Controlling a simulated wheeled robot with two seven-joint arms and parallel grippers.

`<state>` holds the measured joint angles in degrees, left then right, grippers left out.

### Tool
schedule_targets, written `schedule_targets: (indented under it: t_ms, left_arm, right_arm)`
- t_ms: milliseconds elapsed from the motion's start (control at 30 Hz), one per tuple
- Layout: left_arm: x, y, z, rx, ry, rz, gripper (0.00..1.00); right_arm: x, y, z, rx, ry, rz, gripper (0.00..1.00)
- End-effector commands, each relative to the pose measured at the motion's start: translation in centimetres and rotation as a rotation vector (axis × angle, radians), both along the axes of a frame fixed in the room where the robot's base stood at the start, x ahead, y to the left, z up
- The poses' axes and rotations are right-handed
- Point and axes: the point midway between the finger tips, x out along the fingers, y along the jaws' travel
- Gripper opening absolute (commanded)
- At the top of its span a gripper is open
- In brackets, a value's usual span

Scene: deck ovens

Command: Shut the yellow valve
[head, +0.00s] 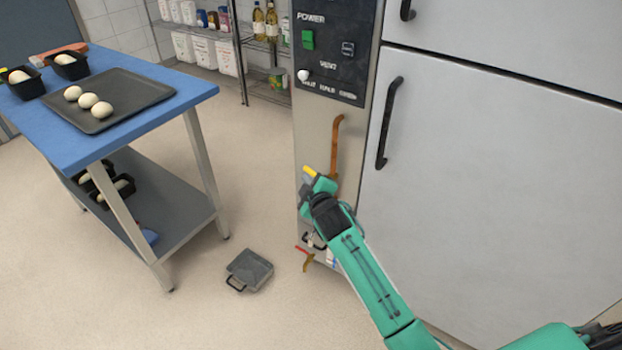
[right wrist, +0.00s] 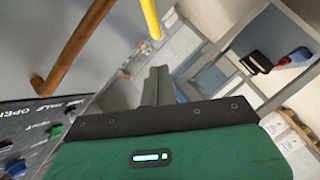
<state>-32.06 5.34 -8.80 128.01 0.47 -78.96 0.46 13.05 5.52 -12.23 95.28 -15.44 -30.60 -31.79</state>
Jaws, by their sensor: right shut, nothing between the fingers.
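The yellow valve's handle (head: 309,171) shows as a short yellow bar on the oven's narrow front panel, left of the copper-coloured pipe (head: 336,148). My right gripper (head: 318,186) is right at it and hides the lower part of the valve. In the right wrist view the yellow handle (right wrist: 150,18) runs in from the top edge, just past the fingertips of my right gripper (right wrist: 157,80). The fingers are shut with nothing between them. I cannot tell whether they touch the handle. My left gripper is not in view.
A red-handled valve (head: 304,251) sits lower on the panel. A grey lidded box (head: 249,270) lies on the floor. A blue-topped table (head: 190,92) with a dark tray (head: 140,91) stands at left. Oven doors (head: 490,170) fill the right. The floor between is mostly clear.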

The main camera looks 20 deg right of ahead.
Motion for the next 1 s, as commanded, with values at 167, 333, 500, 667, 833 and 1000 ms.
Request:
schedule_targets:
  t_ms: [167,333,500,667,833,1000]
  left_arm:
    - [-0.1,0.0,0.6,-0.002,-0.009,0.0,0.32]
    - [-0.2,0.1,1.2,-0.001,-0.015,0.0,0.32]
    - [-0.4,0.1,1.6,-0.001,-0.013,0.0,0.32]
    - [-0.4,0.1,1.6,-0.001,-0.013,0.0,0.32]
    - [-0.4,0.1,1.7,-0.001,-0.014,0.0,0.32]
    - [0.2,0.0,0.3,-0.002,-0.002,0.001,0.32]
  right_arm:
    - [2.6,-0.7,-1.2,-0.002,0.001,-0.001,0.0]
    - [3.8,-1.8,-2.2,0.0,0.001,-0.001,0.0]
    - [4.2,-2.2,-2.5,-0.001,0.0,0.0,0.0]
    - [4.2,-2.3,-2.5,0.0,0.0,0.0,0.0]
    - [4.2,-2.2,-2.5,-0.001,0.001,0.0,0.0]
    - [4.3,-2.2,-2.3,-0.015,0.019,0.001,0.0]
